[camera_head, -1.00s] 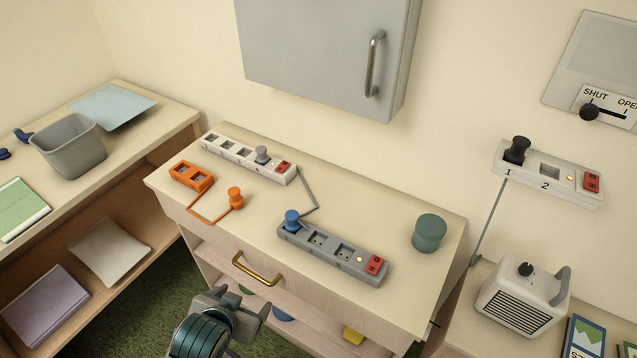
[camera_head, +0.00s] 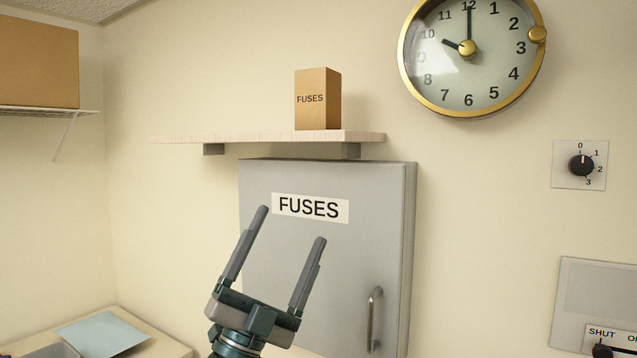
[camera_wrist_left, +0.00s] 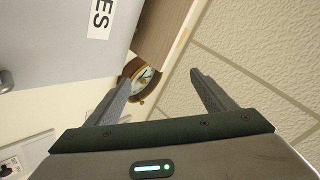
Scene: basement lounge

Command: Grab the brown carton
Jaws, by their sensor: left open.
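The brown carton (camera_head: 312,99), labelled FUSES, stands upright on a pale wall shelf (camera_head: 260,137) in the head view. My left gripper (camera_head: 291,224) is open and empty, with its fingers pointing up in front of the grey cabinet. It is below the shelf and apart from the carton. In the left wrist view the open fingers (camera_wrist_left: 158,76) show with nothing between them that they hold. I cannot make out the carton in the left wrist view. My right gripper is not in view.
The grey FUSES cabinet (camera_head: 375,210) hangs below the shelf. A gold-rimmed clock (camera_head: 510,97) is on the wall to the right, above a dial (camera_head: 581,165). A larger brown box (camera_head: 38,62) sits on a wire shelf at far left. The wall beside the carton is clear.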

